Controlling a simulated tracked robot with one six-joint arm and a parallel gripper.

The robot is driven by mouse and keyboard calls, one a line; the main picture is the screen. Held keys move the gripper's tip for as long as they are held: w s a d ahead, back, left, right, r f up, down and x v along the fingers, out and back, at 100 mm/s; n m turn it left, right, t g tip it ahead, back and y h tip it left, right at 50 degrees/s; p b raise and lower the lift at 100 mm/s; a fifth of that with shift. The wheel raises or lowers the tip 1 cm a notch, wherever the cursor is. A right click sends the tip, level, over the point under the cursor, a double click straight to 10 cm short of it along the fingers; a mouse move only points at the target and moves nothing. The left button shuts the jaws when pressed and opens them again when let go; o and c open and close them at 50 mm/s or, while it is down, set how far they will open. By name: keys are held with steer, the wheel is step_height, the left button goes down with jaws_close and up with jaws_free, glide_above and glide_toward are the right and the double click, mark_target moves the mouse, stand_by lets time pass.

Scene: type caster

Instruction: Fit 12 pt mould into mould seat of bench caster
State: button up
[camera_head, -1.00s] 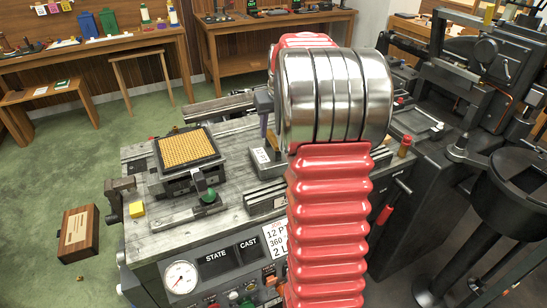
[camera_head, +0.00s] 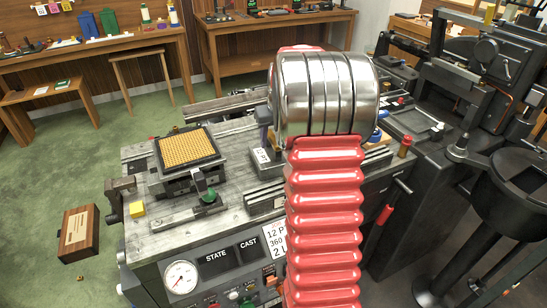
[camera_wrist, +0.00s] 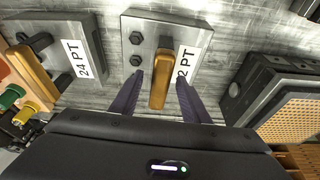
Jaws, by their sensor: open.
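A grey metal mould (camera_wrist: 150,32) with a brass handle (camera_wrist: 159,80) lies below my gripper in the wrist view. Its white label reads "2 PT", with the start covered by a finger. My gripper (camera_wrist: 160,76) is open, with one dark purple finger on each side of the brass handle; I cannot tell if they touch it. A second mould (camera_wrist: 57,40), labelled "24 PT", lies to the left. In the head view, the labelled mould (camera_head: 263,156) shows beside my arm on the bench caster (camera_head: 232,214). I cannot make out the mould seat clearly.
The caster's yellow matrix grid (camera_head: 186,145) stands at the left of its top, and at the right in the wrist view (camera_wrist: 291,122). My arm hides much of the caster's right side.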

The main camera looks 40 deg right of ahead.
jaws_close()
stand_by(0.5)
stand_by(0.8)
steer(key=shift+w+r, duration=0.1)
steer(key=shift+r, duration=0.05)
